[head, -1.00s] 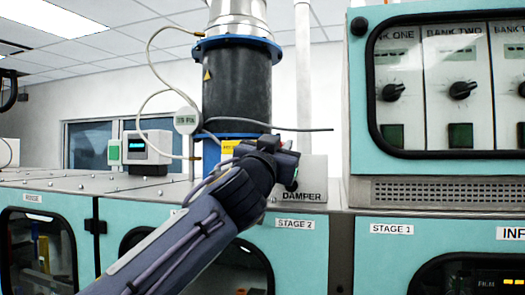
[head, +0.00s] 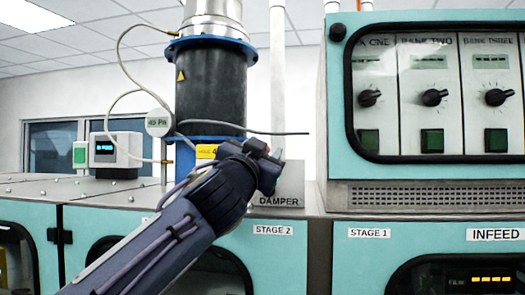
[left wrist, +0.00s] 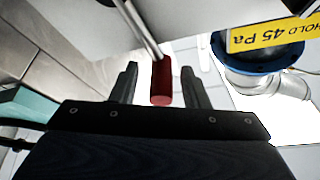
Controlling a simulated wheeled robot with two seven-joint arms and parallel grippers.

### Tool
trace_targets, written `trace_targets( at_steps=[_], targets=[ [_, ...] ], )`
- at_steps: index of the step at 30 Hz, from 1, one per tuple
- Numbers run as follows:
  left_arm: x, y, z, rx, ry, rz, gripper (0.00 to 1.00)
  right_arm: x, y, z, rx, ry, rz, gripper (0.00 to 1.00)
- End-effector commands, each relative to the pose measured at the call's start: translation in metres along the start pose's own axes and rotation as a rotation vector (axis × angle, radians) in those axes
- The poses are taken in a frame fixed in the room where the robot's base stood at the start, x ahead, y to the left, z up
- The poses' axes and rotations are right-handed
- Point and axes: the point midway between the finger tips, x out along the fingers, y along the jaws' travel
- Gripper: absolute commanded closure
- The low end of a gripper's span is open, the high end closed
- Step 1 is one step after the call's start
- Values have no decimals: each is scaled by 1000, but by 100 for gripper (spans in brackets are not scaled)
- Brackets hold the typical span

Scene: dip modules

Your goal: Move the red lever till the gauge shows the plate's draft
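The red lever (left wrist: 161,80) shows in the left wrist view as a red grip on a metal rod. My left gripper (left wrist: 159,70) is open, its two fingers on either side of the grip with a gap on both sides. In the head view my left gripper (head: 270,165) is at the DAMPER panel (head: 278,200) and mostly hides the lever. The yellow plate (left wrist: 268,34) reads "HOLD 45 Pa"; it is partly covered in the head view (head: 206,151). The round white gauge (head: 158,122) shows a Pa reading like 40, its second digit unclear. My right gripper is not in view.
A black and blue duct (head: 210,90) stands behind my left arm, with thin hoses beside it. A white box with a cyan display (head: 117,149) stands at left. A teal cabinet with knobs (head: 335,110) rises at right.

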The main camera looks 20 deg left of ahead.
Motion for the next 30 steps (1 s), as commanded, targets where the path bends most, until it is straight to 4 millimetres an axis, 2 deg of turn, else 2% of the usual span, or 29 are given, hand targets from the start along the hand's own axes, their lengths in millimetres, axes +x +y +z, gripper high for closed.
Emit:
trace_targets(
  at_steps=[5, 8, 15, 21, 30],
  targets=[
    [-1, -1, 0, 0, 1, -2, 59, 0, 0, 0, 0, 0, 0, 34],
    [-8, 0, 1, -1, 2, -3, 59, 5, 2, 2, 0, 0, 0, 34],
    [-49, 1, 3, 0, 3, -2, 59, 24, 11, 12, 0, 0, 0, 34],
    [-74, 0, 1, 0, 2, -1, 59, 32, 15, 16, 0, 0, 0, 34],
    [-78, 0, 0, 0, 0, 0, 59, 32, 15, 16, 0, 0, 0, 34]
  ],
)
